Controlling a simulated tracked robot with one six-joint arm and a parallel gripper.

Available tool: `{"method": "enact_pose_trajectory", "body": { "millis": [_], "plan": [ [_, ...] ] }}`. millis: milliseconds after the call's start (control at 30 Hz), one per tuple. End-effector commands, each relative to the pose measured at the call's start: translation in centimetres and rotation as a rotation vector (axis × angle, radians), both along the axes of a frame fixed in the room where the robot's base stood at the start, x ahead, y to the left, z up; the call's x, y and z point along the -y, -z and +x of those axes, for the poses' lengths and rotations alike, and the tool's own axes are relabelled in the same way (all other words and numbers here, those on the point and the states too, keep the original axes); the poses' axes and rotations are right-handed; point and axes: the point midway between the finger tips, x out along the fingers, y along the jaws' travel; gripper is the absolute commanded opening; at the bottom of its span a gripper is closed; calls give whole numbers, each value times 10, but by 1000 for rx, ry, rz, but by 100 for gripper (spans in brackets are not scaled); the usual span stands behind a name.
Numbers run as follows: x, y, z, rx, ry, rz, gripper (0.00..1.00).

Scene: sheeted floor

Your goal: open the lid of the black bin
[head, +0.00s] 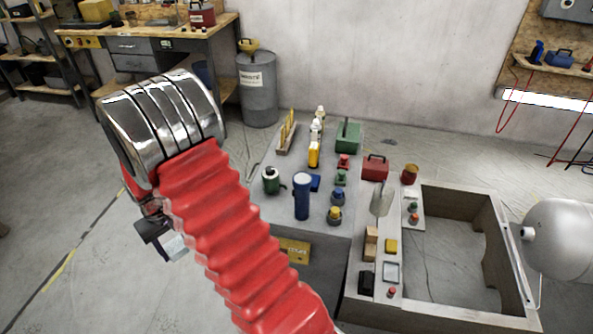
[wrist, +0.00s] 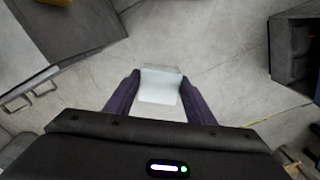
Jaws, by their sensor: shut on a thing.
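In the wrist view, the two purple fingers of my gripper (wrist: 160,88) are closed on the sides of a pale whitish block-like piece (wrist: 159,84). No black bin with a lid is clearly seen in the head view.
A grey bench (head: 325,215) with bottles and tools stands right of my arm, with a hollow frame (head: 475,190) beyond it. A grey barrel (head: 258,92) and a wooden workbench (head: 150,33) stand at the back. Floor at the left is clear.

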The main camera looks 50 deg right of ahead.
Motion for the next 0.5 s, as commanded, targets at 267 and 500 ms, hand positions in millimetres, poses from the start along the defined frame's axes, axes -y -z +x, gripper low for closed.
{"method": "enact_pose_trajectory", "body": {
  "millis": [267,500],
  "plan": [
    [109,-54,7,6,250,-1,28],
    [202,-103,-11,6,461,-2,28]
  ]
}}
